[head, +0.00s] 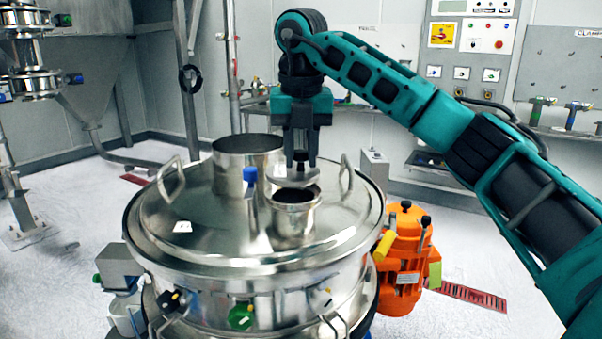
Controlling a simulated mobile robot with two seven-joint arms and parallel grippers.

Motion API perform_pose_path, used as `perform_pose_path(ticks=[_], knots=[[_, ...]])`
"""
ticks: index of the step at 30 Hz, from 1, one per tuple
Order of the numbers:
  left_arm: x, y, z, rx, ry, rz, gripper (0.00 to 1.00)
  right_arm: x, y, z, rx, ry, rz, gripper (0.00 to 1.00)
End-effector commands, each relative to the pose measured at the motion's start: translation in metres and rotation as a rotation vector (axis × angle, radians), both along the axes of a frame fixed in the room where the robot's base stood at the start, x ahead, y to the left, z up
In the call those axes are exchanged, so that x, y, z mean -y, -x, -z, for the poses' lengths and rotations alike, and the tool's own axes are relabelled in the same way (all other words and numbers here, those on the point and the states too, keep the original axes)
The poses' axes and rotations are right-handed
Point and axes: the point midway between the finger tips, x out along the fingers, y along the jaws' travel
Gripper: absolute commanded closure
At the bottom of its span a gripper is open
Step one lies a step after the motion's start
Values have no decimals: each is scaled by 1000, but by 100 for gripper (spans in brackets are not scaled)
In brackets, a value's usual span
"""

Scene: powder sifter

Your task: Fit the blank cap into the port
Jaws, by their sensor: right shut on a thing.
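The port (292,222) is a short steel tube with an open dark mouth on the sifter lid, right of the lid's middle. My right gripper (301,150) points down above it and is shut on the knob of the blank cap (288,179), a grey disc. The cap hangs just above the port's mouth and looks slightly tilted. A dark opening shows below the cap; I cannot tell whether its edge touches the rim. My left gripper is not in view.
A wider steel tube (248,175) stands behind left of the port. A blue-topped fitting (250,177) is close on the left. Lid handles (347,172) rise at both sides. An orange motor (403,262) stands right of the sifter.

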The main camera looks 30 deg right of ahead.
Motion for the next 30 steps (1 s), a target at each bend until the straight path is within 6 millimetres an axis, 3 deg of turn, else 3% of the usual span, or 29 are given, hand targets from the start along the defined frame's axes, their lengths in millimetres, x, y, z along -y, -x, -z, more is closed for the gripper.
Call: perform_pose_path(ticks=[6,17,18,26,30], knots=[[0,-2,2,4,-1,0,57,1,0,33,-1,0,0,100],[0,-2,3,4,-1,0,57,0,0,38,0,0,0,100],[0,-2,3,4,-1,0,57,0,0,39,0,0,0,69],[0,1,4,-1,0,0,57,0,0,38,0,1,0,44],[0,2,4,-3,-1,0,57,0,0,38,0,0,0,44]])
